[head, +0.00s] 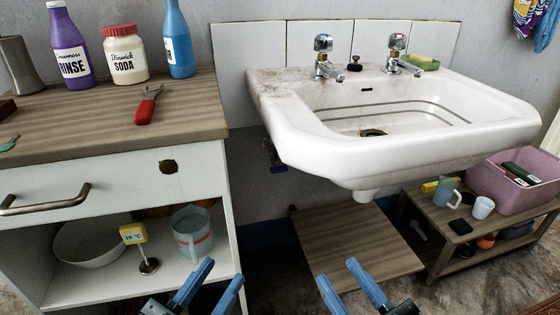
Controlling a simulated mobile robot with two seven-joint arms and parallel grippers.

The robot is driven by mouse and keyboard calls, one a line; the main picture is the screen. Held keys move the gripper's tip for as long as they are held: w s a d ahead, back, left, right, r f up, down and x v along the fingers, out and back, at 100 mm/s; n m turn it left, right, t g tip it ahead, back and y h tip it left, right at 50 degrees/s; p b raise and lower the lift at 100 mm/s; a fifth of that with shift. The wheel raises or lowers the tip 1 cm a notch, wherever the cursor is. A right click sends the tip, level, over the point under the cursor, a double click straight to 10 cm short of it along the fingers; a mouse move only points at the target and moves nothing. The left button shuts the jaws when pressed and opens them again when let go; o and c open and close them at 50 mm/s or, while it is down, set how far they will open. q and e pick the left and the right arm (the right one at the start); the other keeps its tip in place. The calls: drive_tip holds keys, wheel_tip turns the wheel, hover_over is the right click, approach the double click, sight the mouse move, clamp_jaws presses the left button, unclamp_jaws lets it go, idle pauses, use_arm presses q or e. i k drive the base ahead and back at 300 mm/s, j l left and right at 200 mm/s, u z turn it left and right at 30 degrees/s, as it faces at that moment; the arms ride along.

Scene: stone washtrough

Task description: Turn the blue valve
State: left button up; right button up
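A small blue valve (274,156) shows on the wall below the left end of the white sink (400,145). It is small and dark in the picture, so its handle's angle cannot be told. The sink's rim hides what is above it. My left gripper (224,270) is at the bottom edge, in front of the cabinet, below and left of the valve, with its blue fingers apart and empty. My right gripper (337,270) is at the bottom edge, below and right of the valve, also with fingers apart and empty. Neither touches the valve.
A cabinet (110,122) with bottles and a red-handled tool (148,104) on top stands left. A wooden board (355,245) lies below the sink. A low bench (445,222) with a jug, a cup and a pink basin (505,185) is right. A gap separates cabinet and sink.

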sight(278, 169)
drive_tip(key=l, duration=0.95)
drive_tip(key=i+l, duration=0.15)
drive_tip(key=l, duration=0.8)
drive_tip(key=i, duration=0.4)
drive_tip(key=j+u, duration=0.05)
drive_tip(key=j, duration=0.05)
